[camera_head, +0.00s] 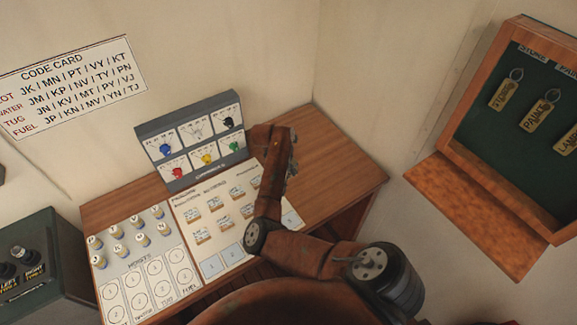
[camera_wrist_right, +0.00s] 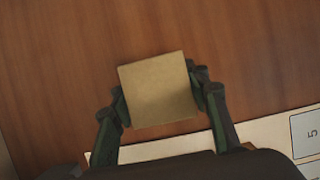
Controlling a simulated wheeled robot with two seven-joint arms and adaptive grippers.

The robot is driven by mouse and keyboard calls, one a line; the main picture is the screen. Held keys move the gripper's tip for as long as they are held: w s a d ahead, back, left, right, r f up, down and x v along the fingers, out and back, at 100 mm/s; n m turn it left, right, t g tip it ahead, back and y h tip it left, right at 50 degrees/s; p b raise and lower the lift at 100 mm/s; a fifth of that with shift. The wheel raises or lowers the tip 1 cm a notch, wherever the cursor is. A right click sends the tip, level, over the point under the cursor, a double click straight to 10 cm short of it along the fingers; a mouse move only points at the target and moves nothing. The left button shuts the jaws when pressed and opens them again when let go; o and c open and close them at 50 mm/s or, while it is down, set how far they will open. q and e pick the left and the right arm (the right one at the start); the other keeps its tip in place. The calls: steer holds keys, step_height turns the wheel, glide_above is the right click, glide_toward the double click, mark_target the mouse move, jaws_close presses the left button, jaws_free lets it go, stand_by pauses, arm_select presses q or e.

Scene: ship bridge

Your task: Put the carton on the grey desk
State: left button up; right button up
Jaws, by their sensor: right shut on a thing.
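The carton (camera_wrist_right: 158,90) is a plain tan box, seen from above in the right wrist view. My right gripper (camera_wrist_right: 160,98) is shut on it, with a finger on each side, over the brown wooden surface. In the head view my right arm reaches over the wooden desk (camera_head: 335,180), and its gripper (camera_head: 291,167) is at the desk's right part; the carton is hidden there. A dark grey desk-like console (camera_head: 45,285) with knobs stands at the lower left. I cannot tell whether it is the grey desk. My left gripper is not in view.
Marked boards (camera_head: 150,265) with small pegs and several tiles lie in front. A key cabinet (camera_head: 500,120) hangs at right. The desk's right end is bare.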

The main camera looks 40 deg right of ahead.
steer(key=o, duration=1.4)
steer(key=shift+o, duration=0.2)
steer(key=shift+r, duration=0.1)
